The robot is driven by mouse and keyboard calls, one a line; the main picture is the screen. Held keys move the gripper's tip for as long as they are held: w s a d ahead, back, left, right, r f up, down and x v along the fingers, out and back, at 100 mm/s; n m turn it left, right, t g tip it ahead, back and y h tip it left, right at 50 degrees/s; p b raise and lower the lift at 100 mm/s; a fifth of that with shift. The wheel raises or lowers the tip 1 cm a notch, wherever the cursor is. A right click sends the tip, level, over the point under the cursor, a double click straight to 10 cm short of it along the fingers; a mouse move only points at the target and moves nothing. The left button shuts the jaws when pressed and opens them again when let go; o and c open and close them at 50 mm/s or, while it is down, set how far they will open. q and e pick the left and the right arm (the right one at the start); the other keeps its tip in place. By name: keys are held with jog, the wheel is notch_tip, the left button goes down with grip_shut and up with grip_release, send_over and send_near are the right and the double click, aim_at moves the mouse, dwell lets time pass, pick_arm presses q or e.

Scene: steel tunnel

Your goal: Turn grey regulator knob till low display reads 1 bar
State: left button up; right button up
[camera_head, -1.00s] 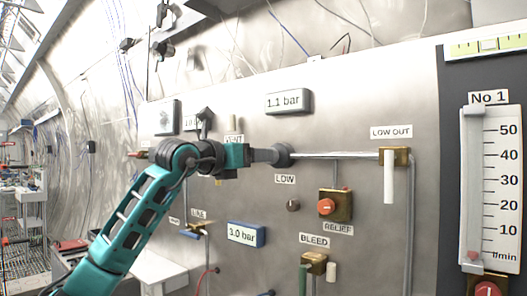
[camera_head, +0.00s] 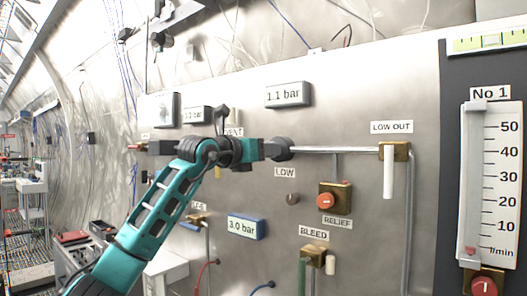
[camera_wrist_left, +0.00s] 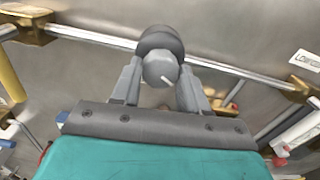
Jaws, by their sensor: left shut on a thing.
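The grey regulator knob (camera_head: 283,149) sits on the steel panel at the left end of a horizontal pipe. The low display (camera_head: 288,95) above the knob reads 1.1 bar. My right gripper is not in view.
A blue-framed display (camera_head: 245,228) reads 3.0 bar. The red relief knob (camera_head: 325,201) and the brass low-out valve (camera_head: 394,152) lie to the right. The bleed valve (camera_head: 314,257) is below. A flowmeter (camera_head: 490,180) stands at far right.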

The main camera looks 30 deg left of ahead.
pick_arm(q)
jog(key=c, duration=0.5)
jog(key=shift+n, duration=1.2)
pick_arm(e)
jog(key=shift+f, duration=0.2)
pick_arm(q)
jog(key=o, duration=1.1)
jog(key=s+b, duration=0.1)
jog(key=s, duration=0.3)
jog(key=s+b, duration=0.1)
jog(key=s, duration=0.3)
jog(key=s+a+b, duration=0.1)
jog(key=s+b, duration=0.1)
jog(key=s, duration=0.3)
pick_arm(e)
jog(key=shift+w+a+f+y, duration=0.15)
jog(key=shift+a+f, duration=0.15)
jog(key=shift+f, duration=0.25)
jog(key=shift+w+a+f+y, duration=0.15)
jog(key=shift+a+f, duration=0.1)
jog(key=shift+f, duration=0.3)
